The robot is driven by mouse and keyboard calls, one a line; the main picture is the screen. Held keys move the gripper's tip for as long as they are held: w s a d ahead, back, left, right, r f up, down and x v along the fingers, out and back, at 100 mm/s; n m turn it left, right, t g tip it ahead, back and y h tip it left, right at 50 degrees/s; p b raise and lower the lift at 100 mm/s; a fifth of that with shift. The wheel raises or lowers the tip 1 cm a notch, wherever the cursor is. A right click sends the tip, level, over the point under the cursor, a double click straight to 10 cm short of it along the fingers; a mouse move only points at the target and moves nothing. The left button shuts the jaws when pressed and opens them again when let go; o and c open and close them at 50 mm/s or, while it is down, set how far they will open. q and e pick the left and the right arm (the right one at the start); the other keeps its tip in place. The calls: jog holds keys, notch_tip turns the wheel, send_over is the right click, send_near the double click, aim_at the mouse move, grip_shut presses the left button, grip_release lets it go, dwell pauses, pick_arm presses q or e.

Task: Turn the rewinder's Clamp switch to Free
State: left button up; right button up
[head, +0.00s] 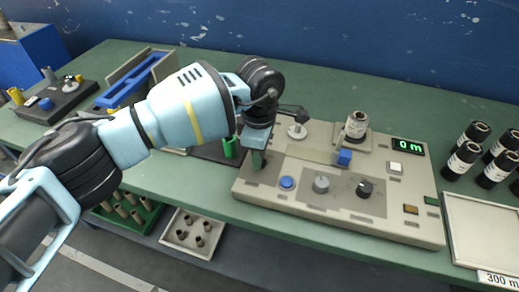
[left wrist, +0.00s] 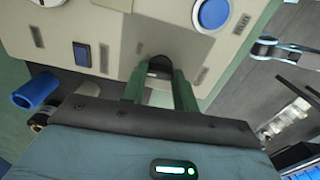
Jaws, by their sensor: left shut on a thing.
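The rewinder (head: 300,206) is a beige machine with a sloped control panel on the green bench. My left gripper (head: 258,160) points down at the panel's left end, left of the blue button (head: 287,183). In the left wrist view its two green fingers (left wrist: 160,78) are shut on a small dark switch knob (left wrist: 159,66), one finger on each side. The fingers hide part of the knob, and no label or pointer on it can be read, so its setting cannot be told. The blue button also shows in the left wrist view (left wrist: 214,13). My right gripper is out of view.
A grey knob (head: 321,184) and a black knob (head: 364,189) stand right of the blue button. A green display (head: 408,145) reads 0 m. Several black rolls (head: 463,158) and a pale tray (head: 484,232) are at the right. A dark rocker (left wrist: 82,54) is near the gripped knob.

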pick_arm(q)
jog(key=n+p, duration=0.1)
jog(key=n, duration=0.2)
jog(key=shift+r, duration=0.15)
jog(key=shift+n+p, duration=0.5)
jog(key=shift+n, duration=0.9)
jog(key=o, duration=1)
jog(key=shift+r, duration=3.8)
jog(key=shift+f, duration=0.1)
